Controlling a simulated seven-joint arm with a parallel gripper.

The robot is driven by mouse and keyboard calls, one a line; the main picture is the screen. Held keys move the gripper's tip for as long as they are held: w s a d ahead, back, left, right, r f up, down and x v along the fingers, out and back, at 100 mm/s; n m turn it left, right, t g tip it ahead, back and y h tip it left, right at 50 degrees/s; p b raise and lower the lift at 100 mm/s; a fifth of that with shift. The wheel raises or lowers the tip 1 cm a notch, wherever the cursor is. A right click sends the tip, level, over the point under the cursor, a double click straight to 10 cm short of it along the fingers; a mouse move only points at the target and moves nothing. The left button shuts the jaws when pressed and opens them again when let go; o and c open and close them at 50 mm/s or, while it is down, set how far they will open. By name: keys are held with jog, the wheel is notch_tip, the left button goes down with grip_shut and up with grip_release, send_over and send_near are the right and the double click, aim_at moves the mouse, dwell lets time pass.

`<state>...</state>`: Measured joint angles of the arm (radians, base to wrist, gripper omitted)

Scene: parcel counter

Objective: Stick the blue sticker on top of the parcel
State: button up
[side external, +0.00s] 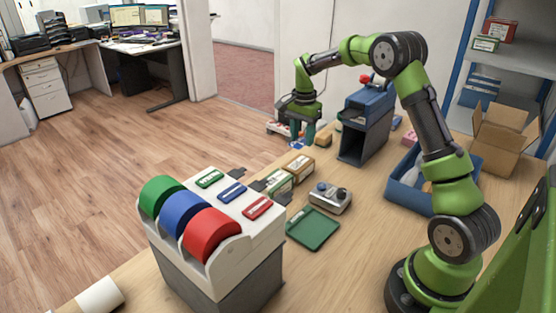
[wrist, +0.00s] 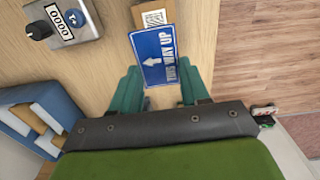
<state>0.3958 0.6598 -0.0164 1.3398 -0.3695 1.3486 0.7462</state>
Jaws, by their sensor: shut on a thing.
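My gripper (wrist: 160,90) has teal fingers pointing down over the far part of the counter. Its fingers are on either side of a blue sticker (wrist: 156,56) with white "THIS WAY UP" lettering and an arrow, and it is shut on this sticker. In the side view the sticker (side external: 297,144) shows only as a small blue patch below my gripper (side external: 302,138). A brown box with a barcode label (wrist: 156,17), likely the parcel, lies just beyond the sticker in the wrist view, partly cut off. I cannot tell the height of the sticker above the counter.
A grey device with knobs (side external: 330,197) and a green tray (side external: 313,228) stand nearer the camera. A tape dispenser (side external: 215,235) fills the front. The counter edge lies left.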

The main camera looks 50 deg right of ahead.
aim_at(301, 161)
jog(key=shift+f, duration=3.1)
jog(key=o, duration=0.7)
jog(key=shift+r, duration=0.1)
jog(key=shift+r, duration=2.65)
jog(key=shift+r, duration=4)
